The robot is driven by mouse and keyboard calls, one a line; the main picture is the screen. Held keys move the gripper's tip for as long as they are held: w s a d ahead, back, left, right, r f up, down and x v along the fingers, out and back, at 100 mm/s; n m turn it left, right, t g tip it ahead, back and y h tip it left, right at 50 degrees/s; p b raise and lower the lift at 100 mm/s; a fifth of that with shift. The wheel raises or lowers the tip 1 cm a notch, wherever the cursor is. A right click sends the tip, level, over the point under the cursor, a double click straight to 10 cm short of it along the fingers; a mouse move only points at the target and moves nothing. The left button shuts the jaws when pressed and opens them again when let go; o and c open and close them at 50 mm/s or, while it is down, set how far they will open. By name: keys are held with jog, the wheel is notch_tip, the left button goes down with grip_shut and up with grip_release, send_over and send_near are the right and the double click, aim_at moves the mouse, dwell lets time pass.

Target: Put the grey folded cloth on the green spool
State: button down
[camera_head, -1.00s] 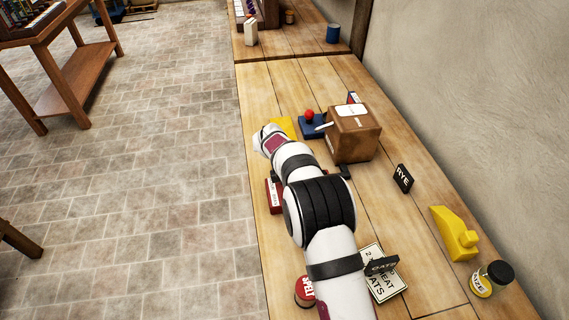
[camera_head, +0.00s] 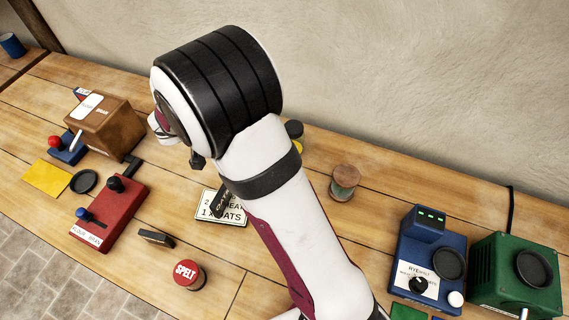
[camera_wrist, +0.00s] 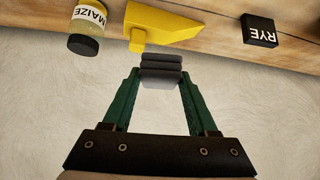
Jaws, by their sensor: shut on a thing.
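The grey folded cloth (camera_wrist: 161,68) shows in the wrist view as stacked dark-grey layers between my fingertips. My gripper (camera_wrist: 161,82) is shut on it and holds it up, with the pale wall behind. In the head view my arm hides both the gripper and the cloth. The green spool (camera_head: 344,182), with wooden ends and a green winding, stands upright on the bench right of my arm. Its top looks bare. It does not show in the wrist view.
A yellow wedge-shaped thing (camera_wrist: 165,28), a MAIZE jar (camera_wrist: 88,22) and a black RYE block (camera_wrist: 259,30) show in the wrist view. A blue device (camera_head: 428,262) and a green machine (camera_head: 497,268) stand right of the spool. A SPELT tin (camera_head: 188,275) stands at the front.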

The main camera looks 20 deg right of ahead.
jog(key=s+d+r+m+g+h, duration=0.1)
jog(key=s+d+m+g+h, duration=0.1)
jog(key=s+d+m, duration=0.35)
jog(key=s+d+r+m+g+h, duration=0.1)
jog(key=s+d+r+m+g, duration=0.15)
jog(key=s+d, duration=0.6)
jog(key=s+d+r+m+g, duration=0.2)
jog(key=s+d+m+g, duration=0.45)
jog(key=s+d, duration=0.65)
send_over(353, 175)
jog(key=a, duration=0.3)
jog(key=shift+m, duration=0.25)
jog(key=f, duration=0.6)
jog(key=shift+w+f, duration=0.15)
jog(key=shift+w, duration=0.25)
jog(key=shift+t, duration=0.3)
jog(key=shift+w+a+f, duration=0.1)
jog(key=shift+w+f, duration=0.05)
jog(key=shift+f, duration=0.95)
jog(key=shift+w+a+f, duration=0.1)
jog(key=shift+w+f, duration=0.05)
jog(key=shift+f, duration=0.9)
jog(key=shift+f, duration=0.1)
jog(key=shift+c, duration=0.9)
grip_release()
